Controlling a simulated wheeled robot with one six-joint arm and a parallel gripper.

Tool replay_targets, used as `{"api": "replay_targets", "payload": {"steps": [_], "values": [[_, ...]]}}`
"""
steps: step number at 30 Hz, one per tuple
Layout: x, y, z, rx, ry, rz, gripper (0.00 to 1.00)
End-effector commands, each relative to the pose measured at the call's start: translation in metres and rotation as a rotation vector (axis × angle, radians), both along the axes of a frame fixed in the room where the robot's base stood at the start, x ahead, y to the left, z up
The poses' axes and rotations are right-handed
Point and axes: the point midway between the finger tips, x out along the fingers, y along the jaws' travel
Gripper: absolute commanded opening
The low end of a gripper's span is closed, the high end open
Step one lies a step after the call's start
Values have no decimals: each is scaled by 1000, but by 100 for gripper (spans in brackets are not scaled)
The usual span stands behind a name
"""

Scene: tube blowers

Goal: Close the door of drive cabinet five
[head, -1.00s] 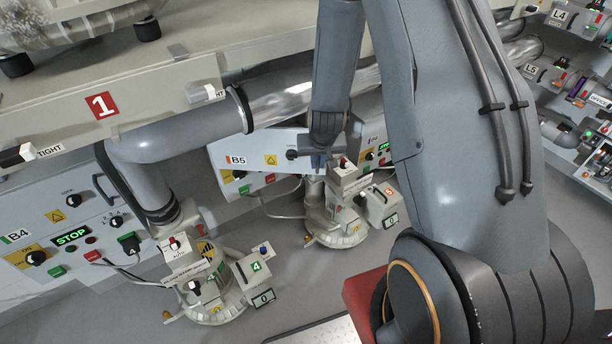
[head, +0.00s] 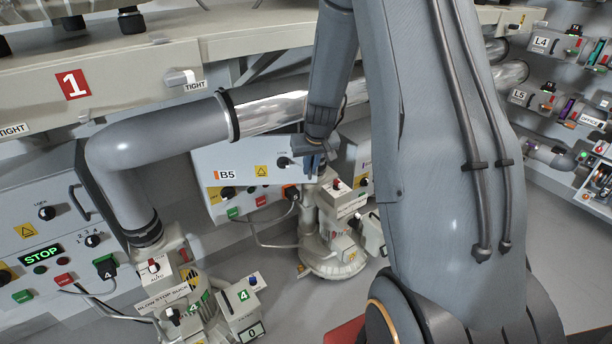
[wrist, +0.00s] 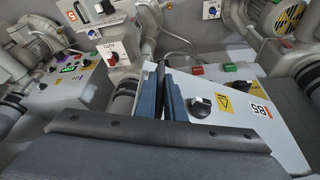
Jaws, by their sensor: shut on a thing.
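The door of drive cabinet five (head: 225,165) is a pale panel labelled B5, with a warning sign and a black lock knob. In the wrist view the same door (wrist: 222,125) fills the lower right, its edge partly covering the control strip beyond. It seems to stand out from the cabinet; how far I cannot tell. My gripper (head: 314,164) is at the door's right end in the head view. In the wrist view its blue fingers (wrist: 164,95) are shut at the door's end past the knob, apparently on the door handle, which they hide.
A blower unit (head: 330,245) stands on the floor just below my gripper. A large pipe (head: 280,118) runs above the door. Cabinet B4 (head: 45,225) and blower four (head: 195,300) are at the left. Open grey floor (head: 550,260) lies at the right.

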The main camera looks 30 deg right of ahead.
Motion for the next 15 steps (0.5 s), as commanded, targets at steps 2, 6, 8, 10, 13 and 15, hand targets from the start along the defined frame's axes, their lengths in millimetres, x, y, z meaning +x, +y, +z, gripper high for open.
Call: {"api": "replay_targets", "payload": {"steps": [2,6,8,10,13,15], "values": [[-1,1,-3,4,6,2,0],[-1,0,-2,3,6,1,0],[-1,0,-1,3,5,0,0],[-1,0,-1,3,4,0,0],[-1,0,-1,2,4,-1,26],[-1,-1,0,2,3,-1,28]]}}
